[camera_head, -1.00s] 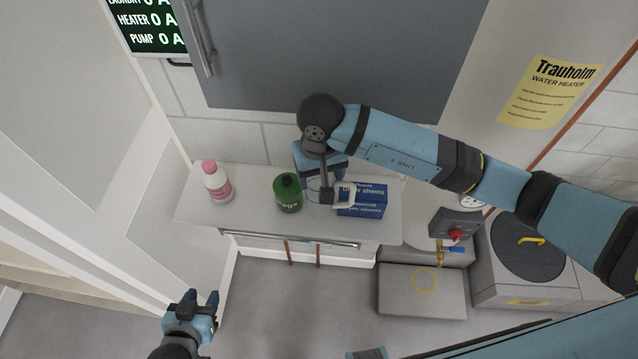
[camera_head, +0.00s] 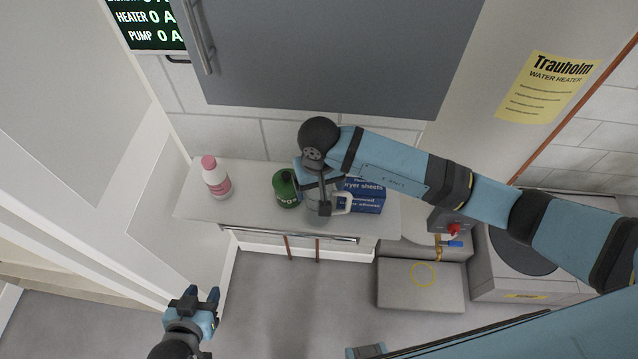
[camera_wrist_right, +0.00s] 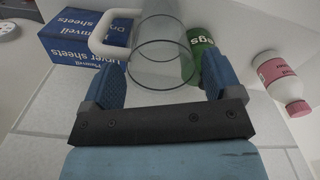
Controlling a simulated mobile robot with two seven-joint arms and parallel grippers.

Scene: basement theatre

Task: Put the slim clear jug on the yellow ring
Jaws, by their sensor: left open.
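The slim clear jug (camera_head: 316,214), with a pale handle, is over the front of the shelf in the head view. It is also between my fingers in the right wrist view (camera_wrist_right: 165,55). My left gripper (camera_head: 199,298) is open and empty at lower left.
A green container (camera_head: 286,190) stands just left of the jug, and a blue dryer sheets box (camera_head: 366,196) just right. A pink-and-white bottle (camera_head: 216,178) stands on the shelf's (camera_head: 250,205) left. A red-knobbed valve (camera_head: 453,228) is behind the ring; a grey cabinet hangs above.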

